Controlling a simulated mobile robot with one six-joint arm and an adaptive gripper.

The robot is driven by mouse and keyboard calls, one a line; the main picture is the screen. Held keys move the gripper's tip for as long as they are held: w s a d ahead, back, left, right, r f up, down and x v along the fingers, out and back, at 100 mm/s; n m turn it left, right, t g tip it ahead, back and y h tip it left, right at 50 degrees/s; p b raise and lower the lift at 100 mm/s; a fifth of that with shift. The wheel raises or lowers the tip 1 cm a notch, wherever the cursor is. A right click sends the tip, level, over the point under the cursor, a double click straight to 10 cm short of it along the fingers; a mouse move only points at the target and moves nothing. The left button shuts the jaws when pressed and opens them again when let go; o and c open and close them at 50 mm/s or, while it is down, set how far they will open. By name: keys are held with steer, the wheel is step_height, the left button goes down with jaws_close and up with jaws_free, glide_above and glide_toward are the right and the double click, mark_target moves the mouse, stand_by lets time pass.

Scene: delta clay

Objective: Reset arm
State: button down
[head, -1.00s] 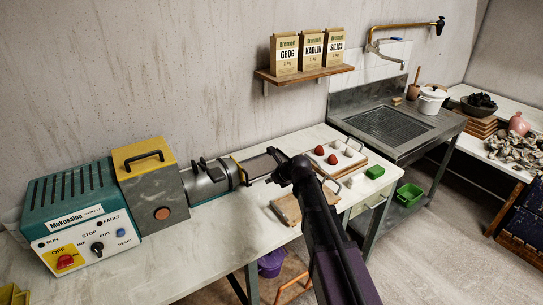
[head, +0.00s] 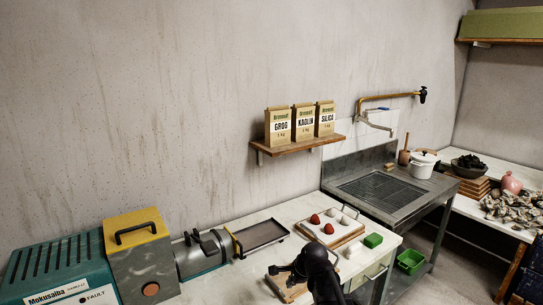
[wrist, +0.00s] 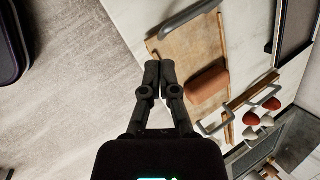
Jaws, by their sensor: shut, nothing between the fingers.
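My gripper (wrist: 160,68) is shut with nothing between its fingers, and it points toward the near edge of the white worktop in the wrist view. A wooden board (wrist: 190,45) with a reddish-brown block (wrist: 207,86) on it lies just beyond and to the right of the fingertips. In the head view my dark arm (head: 315,262) rises from the bottom edge and partly hides the wooden board (head: 280,286). The block cannot be made out there.
A teal control box (head: 60,268) and a grey machine (head: 205,255) stand at the left of the worktop. A sink (head: 385,190) adjoins.

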steer(key=s+d+f+n+g+h, duration=0.1)
steer(key=s+d+n, duration=0.4)
steer(key=s+n, duration=0.2)
steer(key=s+d+f+n+g+h, duration=0.1)
steer(key=s+d+n+g+h, duration=0.1)
steer(key=s+d+n, duration=0.4)
steer(key=shift+s+n+g+h, duration=0.3)
steer(key=shift+s+n, duration=0.7)
steer(key=shift+s, duration=0.45)
